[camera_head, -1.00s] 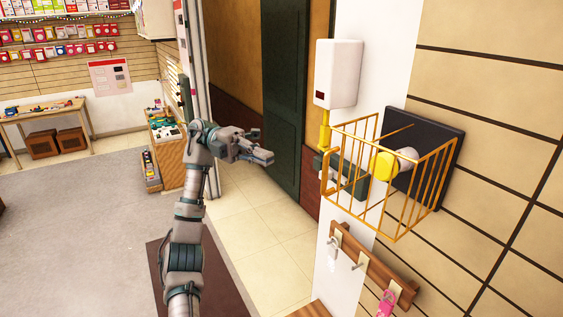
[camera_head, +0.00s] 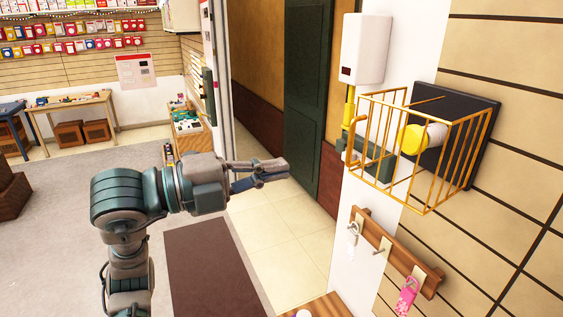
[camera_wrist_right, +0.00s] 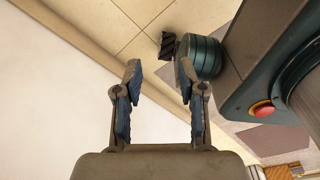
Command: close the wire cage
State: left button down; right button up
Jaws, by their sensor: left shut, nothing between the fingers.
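The wire cage (camera_head: 425,207) is made of yellow-orange bars and stands out from a dark panel (camera_head: 487,119) on the right wall in the head view. A yellow and white fixture (camera_head: 414,138) shows through its bars. A small handle (camera_head: 353,131) is on the cage's left side. I cannot tell exactly how its door panel sits. My left gripper (camera_head: 284,169) is shut and empty, to the left of the cage and apart from it, pointing right. My right gripper (camera_wrist_right: 158,75) is open and empty in the right wrist view; it is not in the head view.
A white box (camera_head: 366,48) with a yellow pipe is on the wall left of the cage. A wooden key rack (camera_head: 400,257) with a pink tag hangs below. A dark green door (camera_head: 305,90) stands behind. Free air lies between my left gripper and the cage.

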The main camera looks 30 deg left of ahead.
pick_arm(q)
jog(key=p+x, duration=0.1)
jog(key=x, duration=0.2)
jog(key=p, duration=0.3)
send_near(348, 147)
jog(key=shift+x, duration=3.35)
jog(key=shift+s, duration=0.1)
jog(key=shift+d, duration=0.1)
jog(key=shift+w, duration=0.4)
jog(key=w, duration=0.1)
jog(key=w+a, duration=0.1)
jog(key=w, duration=0.1)
jog(key=shift+w+r, duration=0.1)
jog(key=shift+w, duration=0.1)
pick_arm(e)
jog(key=r, duration=0.3)
jog(key=shift+s+d+r, duration=0.25)
jog(key=shift+r, duration=0.15)
